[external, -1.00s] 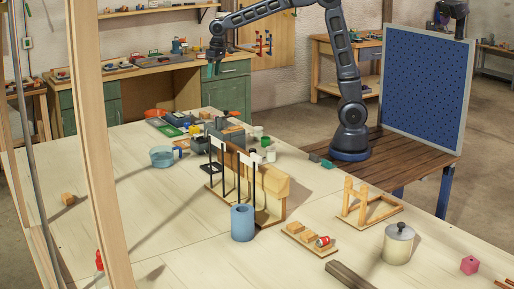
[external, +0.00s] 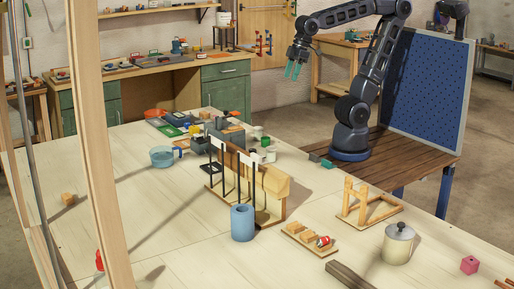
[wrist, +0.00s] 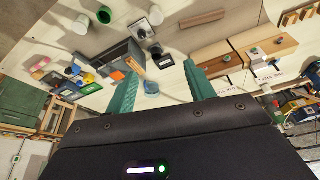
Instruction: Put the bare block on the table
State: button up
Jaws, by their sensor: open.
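My gripper (external: 292,71) hangs high in the air beyond the back of the table, its two teal fingers apart and empty. In the wrist view, my gripper (wrist: 160,76) shows both fingers spread with nothing held between them. A small plain wooden block (external: 68,198) lies alone on the pale table (external: 180,230) at the left. More wooden blocks (external: 296,228) sit on a low wooden tray (external: 320,251) at the front, beside a red and white piece (external: 322,241). I cannot tell for sure which block is the bare one.
The left tabletop is mostly clear.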

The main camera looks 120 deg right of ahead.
jog(key=s+a+f+n, duration=0.2)
jog(key=s+a, duration=0.3)
jog(key=s, duration=0.3)
jog(key=shift+a+f+n+t+y, duration=0.3)
jog(key=shift+f+n, duration=0.1)
jog(key=shift+f, duration=0.4)
dwell(0.3)
